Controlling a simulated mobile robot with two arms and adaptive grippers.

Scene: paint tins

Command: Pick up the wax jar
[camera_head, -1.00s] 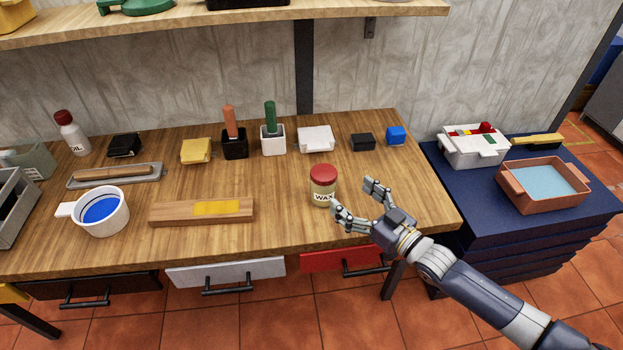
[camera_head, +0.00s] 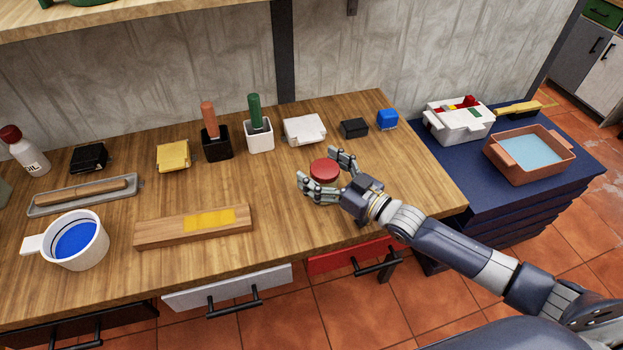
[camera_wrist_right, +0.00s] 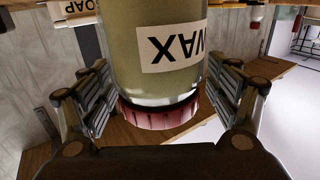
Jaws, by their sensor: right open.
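The wax jar, with a red lid (camera_head: 324,170), stands on the wooden bench in the head view. Its body is mostly hidden behind my right gripper (camera_head: 322,172). In the right wrist view the jar (camera_wrist_right: 160,65) appears upside down, with its WAX label readable and its red lid low in the picture. The jar is between the two open fingers of my right gripper (camera_wrist_right: 158,100). Gaps show between the fingers and the jar. My left gripper is in neither view.
A wooden block with a yellow top (camera_head: 195,227) lies left of the jar. Behind stand a white holder with a green handle (camera_head: 259,135), a white box (camera_head: 304,129) and a black box (camera_head: 354,128). The bench front edge is near my right arm.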

